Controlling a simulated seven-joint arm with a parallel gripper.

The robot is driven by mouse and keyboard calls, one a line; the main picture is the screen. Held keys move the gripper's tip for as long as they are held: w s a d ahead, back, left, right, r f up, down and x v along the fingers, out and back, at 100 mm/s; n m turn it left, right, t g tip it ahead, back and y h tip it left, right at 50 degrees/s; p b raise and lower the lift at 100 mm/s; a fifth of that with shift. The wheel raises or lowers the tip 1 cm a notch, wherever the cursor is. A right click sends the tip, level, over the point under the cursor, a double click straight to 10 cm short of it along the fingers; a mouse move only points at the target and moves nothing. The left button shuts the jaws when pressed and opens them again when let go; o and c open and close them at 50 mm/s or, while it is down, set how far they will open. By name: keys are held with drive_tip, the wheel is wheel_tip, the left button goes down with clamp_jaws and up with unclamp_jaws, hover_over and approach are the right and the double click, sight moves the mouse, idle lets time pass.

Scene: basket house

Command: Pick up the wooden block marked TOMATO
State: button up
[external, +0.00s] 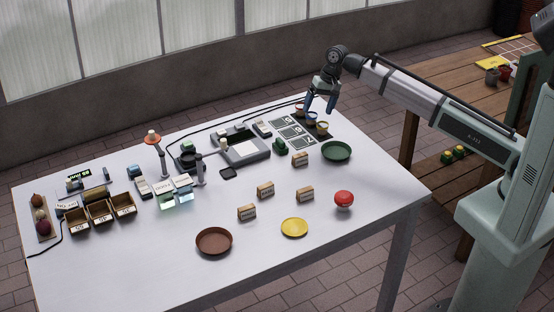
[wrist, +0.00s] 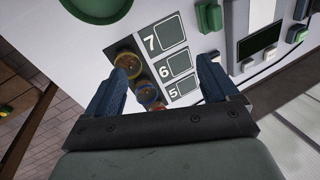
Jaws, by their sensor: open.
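Several small wooden blocks with dark lettering stand on the white table in the external view: one toward the back (external: 300,159), one in the middle (external: 265,190), one nearer the front (external: 246,212) and one on the right (external: 305,194). The lettering is too small to read, so I cannot tell which is TOMATO. My gripper (external: 320,108) is open and empty above the back right of the table, over the small cups and numbered cards, away from the blocks. In the wrist view my gripper (wrist: 167,68) shows no block between its fingers.
Small cups (wrist: 128,62) and numbered cards (wrist: 165,36) lie below my gripper. A green plate (external: 337,151), red mushroom-shaped object (external: 344,199), yellow plate (external: 294,228) and brown dish (external: 214,241) surround the blocks. The front right tabletop is clear.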

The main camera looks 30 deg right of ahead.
drive_tip(key=s+a+r+n+h, duration=0.1)
drive_tip(key=s+a+h, duration=0.1)
drive_tip(key=s+a, duration=1.05)
drive_tip(key=h, duration=0.2)
hover_over(305, 189)
drive_tip(key=shift+n+g, duration=0.3)
drive_tip(key=f, duration=0.7)
drive_tip(key=shift+s+d, duration=0.15)
drive_tip(key=shift+d, duration=0.1)
drive_tip(key=shift+a+f, duration=0.2)
drive_tip(key=shift+f, duration=2.7)
drive_tip(key=shift+c, duration=0.3)
drive_tip(key=c, duration=1)
